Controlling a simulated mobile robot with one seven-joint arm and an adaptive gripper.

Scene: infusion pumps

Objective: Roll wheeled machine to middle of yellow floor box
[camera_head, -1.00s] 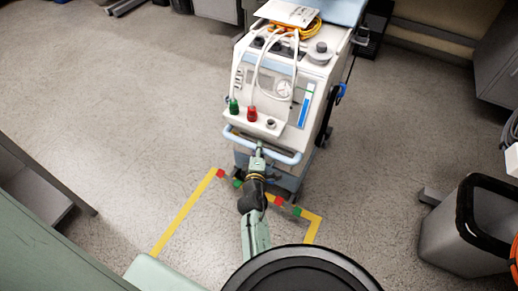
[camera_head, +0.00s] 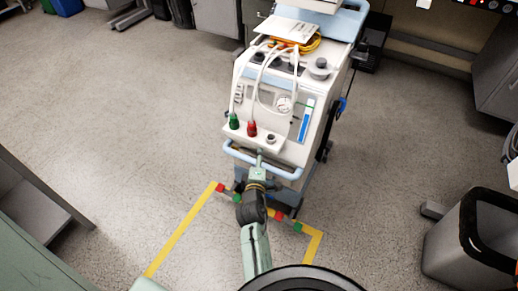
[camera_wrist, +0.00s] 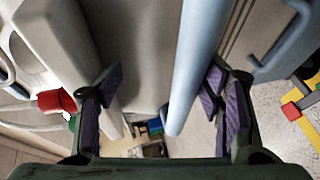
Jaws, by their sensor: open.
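The wheeled machine (camera_head: 275,95), white with light blue trim, stands upright at the far edge of the yellow floor box (camera_head: 182,230). Its front base is close to the box's far line, and the arm hides part of that line. A light blue handle bar (camera_head: 285,171) runs across the machine's front. My gripper (camera_head: 259,160) is at this bar. In the wrist view, the bar (camera_wrist: 196,60) passes between the open purple-padded fingers of my gripper (camera_wrist: 162,90), nearer the right one. The pads are not closed on it.
A black-rimmed grey bin (camera_head: 455,245) stands at the right. A grey-green cabinet (camera_head: 30,240) is at the lower left. Open floor (camera_head: 130,120) lies left of the machine. Cabinets line the back. Red and green marks lie along the box's far line.

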